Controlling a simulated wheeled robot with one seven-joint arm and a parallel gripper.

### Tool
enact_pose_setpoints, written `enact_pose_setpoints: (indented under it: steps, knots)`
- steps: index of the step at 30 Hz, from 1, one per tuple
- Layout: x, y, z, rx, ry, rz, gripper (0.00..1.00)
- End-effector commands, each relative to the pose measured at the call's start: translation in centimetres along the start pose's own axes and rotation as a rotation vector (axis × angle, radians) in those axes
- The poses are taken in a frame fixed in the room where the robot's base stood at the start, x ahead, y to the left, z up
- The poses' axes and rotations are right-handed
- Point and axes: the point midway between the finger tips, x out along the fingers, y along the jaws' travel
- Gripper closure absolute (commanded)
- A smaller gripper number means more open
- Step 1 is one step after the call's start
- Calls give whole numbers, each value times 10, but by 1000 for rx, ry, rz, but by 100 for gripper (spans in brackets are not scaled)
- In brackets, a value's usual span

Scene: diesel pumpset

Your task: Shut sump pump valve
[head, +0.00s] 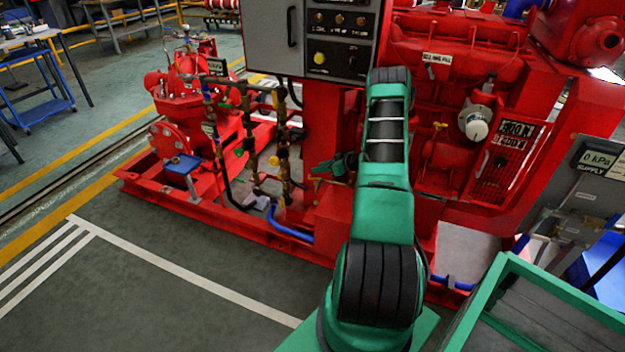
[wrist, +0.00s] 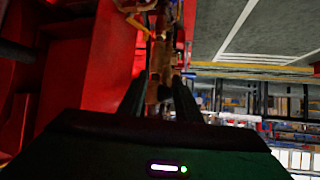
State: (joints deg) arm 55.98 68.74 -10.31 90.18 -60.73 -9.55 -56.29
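My gripper (head: 340,166) is just right of this pipework, partly hidden by my arm. In the wrist view my gripper (wrist: 159,92) has its two dark fingers apart, with a brass fitting (wrist: 157,62) between and beyond the tips. I cannot tell whether they touch it. A yellow handle (wrist: 133,8) shows above the fitting.
The grey control panel (head: 310,38) stands above the pipework. The red engine (head: 450,85) is at right and a red pump (head: 188,85) at left. The red base frame (head: 240,222) edges the clear floor in front. A green-rimmed bin (head: 478,305) is at lower right.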

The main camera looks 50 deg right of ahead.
Motion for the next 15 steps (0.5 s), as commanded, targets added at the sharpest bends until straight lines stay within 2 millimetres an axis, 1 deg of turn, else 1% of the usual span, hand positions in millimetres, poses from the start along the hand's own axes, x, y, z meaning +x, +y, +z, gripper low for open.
enact_pose_setpoints:
  steps: [1,3,6,10,13,15]
  knots:
    - [4,7,20,10,31,13,69]
    - [6,15,36,12,75,33,69]
    - [8,22,55,16,124,58,69]
    - [8,28,69,19,163,81,69]
    - [10,30,73,19,176,88,69]
    - [14,30,73,18,179,89,69]
